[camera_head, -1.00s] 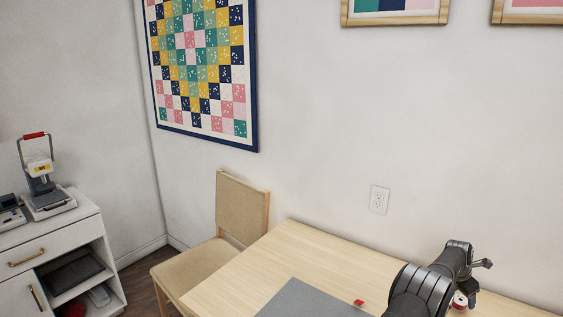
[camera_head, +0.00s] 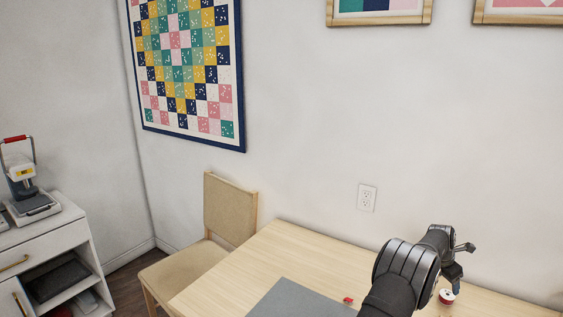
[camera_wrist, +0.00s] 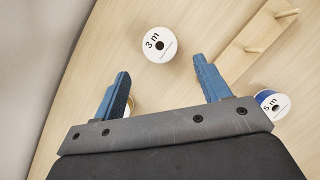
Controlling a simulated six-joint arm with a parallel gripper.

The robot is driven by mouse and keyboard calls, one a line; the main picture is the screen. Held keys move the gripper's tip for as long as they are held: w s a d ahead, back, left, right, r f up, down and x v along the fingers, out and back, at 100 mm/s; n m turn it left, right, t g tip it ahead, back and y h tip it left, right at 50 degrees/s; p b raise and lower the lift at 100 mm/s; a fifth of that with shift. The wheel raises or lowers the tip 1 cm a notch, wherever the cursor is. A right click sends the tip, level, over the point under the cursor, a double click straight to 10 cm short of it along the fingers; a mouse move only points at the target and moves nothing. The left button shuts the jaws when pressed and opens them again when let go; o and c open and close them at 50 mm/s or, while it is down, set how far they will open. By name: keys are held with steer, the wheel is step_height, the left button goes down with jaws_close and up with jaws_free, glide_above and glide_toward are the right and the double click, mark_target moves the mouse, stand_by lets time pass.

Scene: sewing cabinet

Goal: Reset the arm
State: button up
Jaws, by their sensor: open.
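My gripper (camera_wrist: 163,68) is open and empty above the wooden table. Its two blue fingers are spread wide. A spool with a white "3 m" label (camera_wrist: 160,45) stands on the table just ahead of the gap between the fingers. In the head view my gripper (camera_head: 459,265) is at the right, directly above a red and white spool (camera_head: 447,297), clear of it. The underside of the fingers is small in that view.
A second spool, blue with a "5 m" label (camera_wrist: 271,104), stands right of my gripper beside a wooden peg rack (camera_wrist: 255,42). A grey mat (camera_head: 300,300) and a small red item (camera_head: 348,300) lie on the table. A chair (camera_head: 230,210) stands at its left end.

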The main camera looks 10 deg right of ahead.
mark_target(446, 295)
steer(key=v, duration=0.5)
steer(key=x, duration=1.3)
step_height(446, 295, up, 5)
steer(key=shift+s+f, duration=0.1)
steer(key=shift+s, duration=0.1)
steer(key=s+r, duration=0.7)
steer(key=s, duration=0.5)
steer(key=s+a, duration=0.1)
steer(key=a, duration=1.4)
steer(key=s+a+n, duration=0.1)
steer(key=s+a, duration=0.1)
steer(key=a, duration=1.3)
steer(key=shift+s+a, duration=0.3)
steer(key=shift+r, duration=0.1)
